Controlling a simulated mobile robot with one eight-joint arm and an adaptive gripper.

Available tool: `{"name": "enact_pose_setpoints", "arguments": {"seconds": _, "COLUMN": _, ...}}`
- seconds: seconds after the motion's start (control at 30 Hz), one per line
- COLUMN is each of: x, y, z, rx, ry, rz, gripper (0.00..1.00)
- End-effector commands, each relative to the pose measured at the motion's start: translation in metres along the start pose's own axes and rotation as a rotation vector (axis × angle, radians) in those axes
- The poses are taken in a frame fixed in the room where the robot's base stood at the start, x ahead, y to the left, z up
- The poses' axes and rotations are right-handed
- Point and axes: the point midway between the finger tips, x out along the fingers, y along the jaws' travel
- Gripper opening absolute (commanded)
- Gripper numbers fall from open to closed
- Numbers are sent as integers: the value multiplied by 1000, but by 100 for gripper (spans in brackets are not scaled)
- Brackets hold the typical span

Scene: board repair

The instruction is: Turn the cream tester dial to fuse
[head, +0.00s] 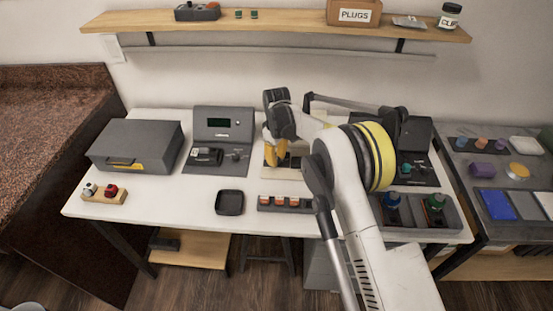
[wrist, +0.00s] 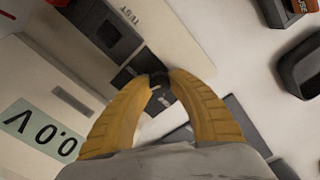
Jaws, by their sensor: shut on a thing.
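The cream tester (wrist: 165,35) fills the upper left of the wrist view, with a "TEST" label and a dark block on its face. Its display (wrist: 40,130) reads 0.0 V. My gripper (wrist: 158,80) has its yellow fingertips closed on a small dark dial (wrist: 157,83) at the tester's face. The dial's pointer and its marks are mostly hidden, so its setting cannot be told. In the head view my gripper (head: 275,162) points down at the cream tester (head: 285,174), which my arm largely covers.
A grey tester (head: 222,125) stands left of the cream one, beside a grey case (head: 135,146). A black tray (head: 229,203) and a fuse rack (head: 286,204) lie in front. A holder with blue and green items (head: 415,212) is at the right.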

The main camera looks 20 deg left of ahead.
Motion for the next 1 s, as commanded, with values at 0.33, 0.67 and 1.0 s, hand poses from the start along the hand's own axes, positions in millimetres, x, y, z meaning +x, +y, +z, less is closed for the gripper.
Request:
{"name": "enact_pose_setpoints", "arguments": {"seconds": 0.33, "x": 0, "y": 0, "z": 0, "rx": 325, "ry": 0, "rz": 0, "gripper": 0}}
{"name": "enact_pose_setpoints", "arguments": {"seconds": 0.67, "x": 0, "y": 0, "z": 0, "rx": 590, "ry": 0, "rz": 0, "gripper": 0}}
{"name": "enact_pose_setpoints", "arguments": {"seconds": 1.0, "x": 0, "y": 0, "z": 0, "rx": 739, "ry": 1, "rz": 0, "gripper": 0}}
